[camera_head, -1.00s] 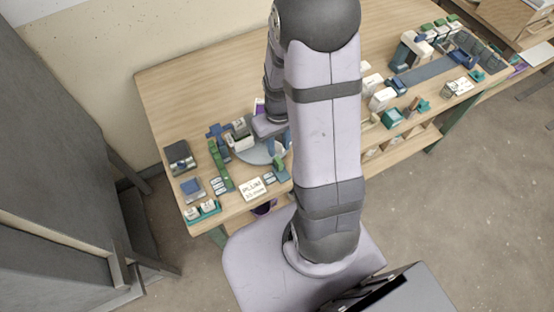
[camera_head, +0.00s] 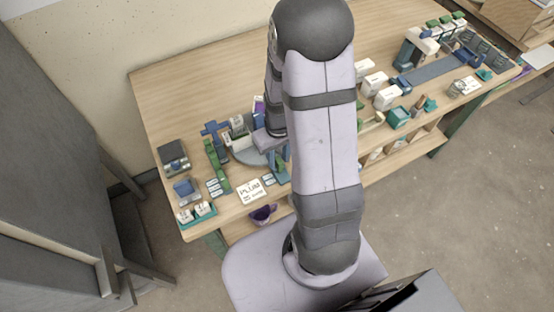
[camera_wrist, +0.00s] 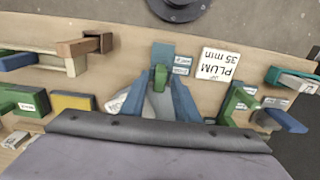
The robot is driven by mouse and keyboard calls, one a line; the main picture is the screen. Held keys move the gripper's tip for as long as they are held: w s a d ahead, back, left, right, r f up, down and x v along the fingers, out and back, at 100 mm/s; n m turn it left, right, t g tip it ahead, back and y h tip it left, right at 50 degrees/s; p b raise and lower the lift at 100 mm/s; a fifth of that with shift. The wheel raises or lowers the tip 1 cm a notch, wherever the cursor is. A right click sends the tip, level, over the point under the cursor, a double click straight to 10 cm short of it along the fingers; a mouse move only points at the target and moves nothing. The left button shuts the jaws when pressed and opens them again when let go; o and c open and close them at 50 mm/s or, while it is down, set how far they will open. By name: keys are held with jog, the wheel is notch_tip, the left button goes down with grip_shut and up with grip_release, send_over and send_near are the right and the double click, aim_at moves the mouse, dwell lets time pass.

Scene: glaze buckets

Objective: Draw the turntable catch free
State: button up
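The grey turntable disc (camera_head: 250,156) lies on the bench, partly hidden by my arm in the head view. In the wrist view a small upright green piece (camera_wrist: 160,78), apparently the catch, stands at a blue-teal block (camera_wrist: 162,52) by the disc (camera_wrist: 156,106). My gripper (camera_wrist: 160,76) has its two blue fingers apart, one on each side of the green piece. Narrow gaps seem to show between it and the fingertips. In the head view the gripper (camera_head: 277,158) is low over the disc, mostly covered by the arm.
A white PLUM card (camera_wrist: 217,66) lies beside the block; it also shows in the head view (camera_head: 251,191). A green rail (camera_head: 216,165) and white-labelled boxes (camera_head: 238,134) stand close to the disc. The bench's back left is bare.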

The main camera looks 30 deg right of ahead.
grip_shut()
jog(key=shift+s, duration=0.95)
jog(key=shift+o, duration=0.2)
grip_release()
